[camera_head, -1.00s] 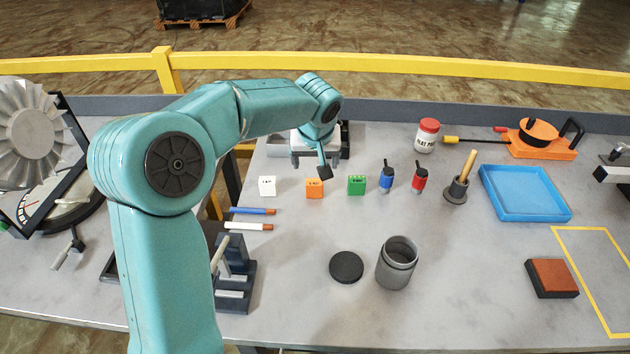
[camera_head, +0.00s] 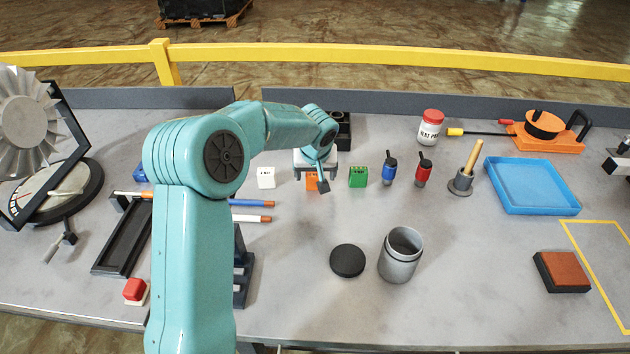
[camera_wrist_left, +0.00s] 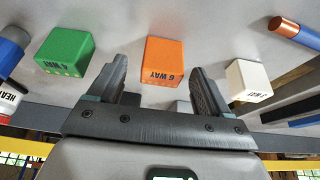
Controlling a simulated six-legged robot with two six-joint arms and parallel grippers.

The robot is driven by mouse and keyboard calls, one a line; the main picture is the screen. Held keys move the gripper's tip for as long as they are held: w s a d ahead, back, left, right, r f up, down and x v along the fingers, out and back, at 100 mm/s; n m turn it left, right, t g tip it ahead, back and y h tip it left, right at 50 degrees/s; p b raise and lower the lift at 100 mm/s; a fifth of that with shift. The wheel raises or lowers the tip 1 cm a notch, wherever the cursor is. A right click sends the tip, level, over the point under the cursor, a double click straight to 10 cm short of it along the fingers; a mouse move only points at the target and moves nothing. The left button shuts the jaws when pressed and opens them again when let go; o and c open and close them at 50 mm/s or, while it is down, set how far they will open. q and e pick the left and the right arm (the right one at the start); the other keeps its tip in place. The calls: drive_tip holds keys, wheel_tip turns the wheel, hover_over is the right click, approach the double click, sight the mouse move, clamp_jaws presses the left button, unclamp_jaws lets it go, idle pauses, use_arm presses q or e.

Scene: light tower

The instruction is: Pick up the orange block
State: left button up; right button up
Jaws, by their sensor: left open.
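The orange block (camera_head: 311,183) stands on the grey bench between a white block (camera_head: 266,177) and a green block (camera_head: 358,177). My left gripper (camera_head: 311,172) is over it in the head view and hides part of it. In the left wrist view the orange block (camera_wrist_left: 163,60), marked "6 WAY", shows just beyond and between the spread fingers of my left gripper (camera_wrist_left: 160,84). The fingers are open with nothing held. I cannot tell from these views how high the gripper is above the block. My right gripper is not in view.
A grey canister (camera_head: 400,255) and black disc (camera_head: 347,261) stand nearer. The bench between the blocks and the canister is clear.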

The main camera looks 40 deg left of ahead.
use_arm(q)
drive_tip(key=shift+x, duration=1.2)
drive_tip(key=shift+a+f, duration=0.15)
drive_tip(key=c, duration=1.2)
drive_tip(key=shift+o, duration=0.2)
